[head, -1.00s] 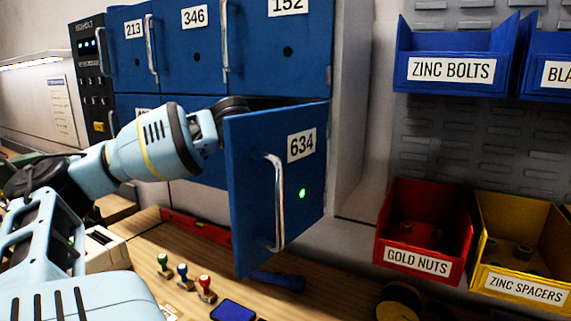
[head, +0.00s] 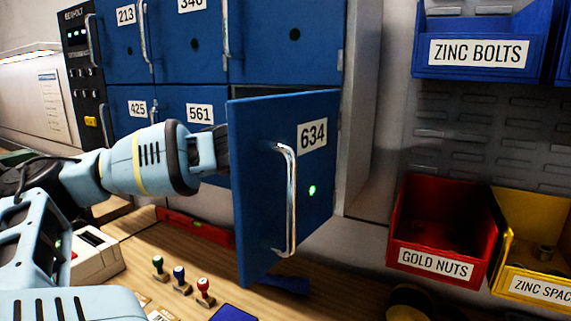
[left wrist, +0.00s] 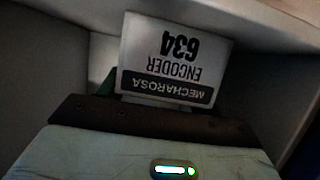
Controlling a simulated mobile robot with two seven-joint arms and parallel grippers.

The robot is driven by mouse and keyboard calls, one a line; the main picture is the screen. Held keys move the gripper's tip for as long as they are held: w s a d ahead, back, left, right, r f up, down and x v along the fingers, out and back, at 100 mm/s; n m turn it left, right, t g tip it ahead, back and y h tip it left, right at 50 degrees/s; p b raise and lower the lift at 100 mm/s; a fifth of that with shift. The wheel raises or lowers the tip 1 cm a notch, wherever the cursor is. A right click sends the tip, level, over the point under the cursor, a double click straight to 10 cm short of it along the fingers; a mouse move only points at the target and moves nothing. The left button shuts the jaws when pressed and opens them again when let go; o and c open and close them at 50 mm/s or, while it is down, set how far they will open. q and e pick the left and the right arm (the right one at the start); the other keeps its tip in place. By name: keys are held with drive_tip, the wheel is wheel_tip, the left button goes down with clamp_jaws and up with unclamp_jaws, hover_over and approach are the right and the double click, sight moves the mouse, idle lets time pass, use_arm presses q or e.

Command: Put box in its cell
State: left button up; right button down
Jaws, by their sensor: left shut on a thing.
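A white box (left wrist: 175,55) shows in the left wrist view, with an upside-down label reading MECHAROSA ENCODER 634. It is inside a grey-walled cell. My left gripper (left wrist: 150,100) is shut on the box at its near end; the fingertips are mostly hidden. In the head view my left wrist reaches behind the open blue door 634 (head: 312,135), which hides the gripper, the box and the cell's inside. The door has a metal handle (head: 287,200) and a lit green dot. My right gripper is not in view.
Closed doors 425 (head: 137,108) and 561 (head: 199,113) are left of the open door. Several stamps (head: 179,277) stand on the wooden bench below, near a red level (head: 190,224). Red (head: 435,225) and yellow (head: 540,235) bins hang at right.

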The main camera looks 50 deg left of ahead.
use_arm(q)
drive_tip(key=shift+s+d+r, duration=0.1)
drive_tip(key=shift+d, duration=0.05)
drive_tip(key=o, duration=1.1)
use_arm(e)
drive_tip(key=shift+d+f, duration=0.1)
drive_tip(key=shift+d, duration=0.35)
use_arm(q)
drive_tip(key=shift+o, duration=0.2)
drive_tip(key=shift+s+r, duration=0.15)
drive_tip(key=shift+s, duration=0.1)
drive_tip(key=p+v, duration=0.1)
drive_tip(key=v, duration=1)
drive_tip(key=shift+s+p, duration=0.3)
drive_tip(key=shift+p, duration=0.1)
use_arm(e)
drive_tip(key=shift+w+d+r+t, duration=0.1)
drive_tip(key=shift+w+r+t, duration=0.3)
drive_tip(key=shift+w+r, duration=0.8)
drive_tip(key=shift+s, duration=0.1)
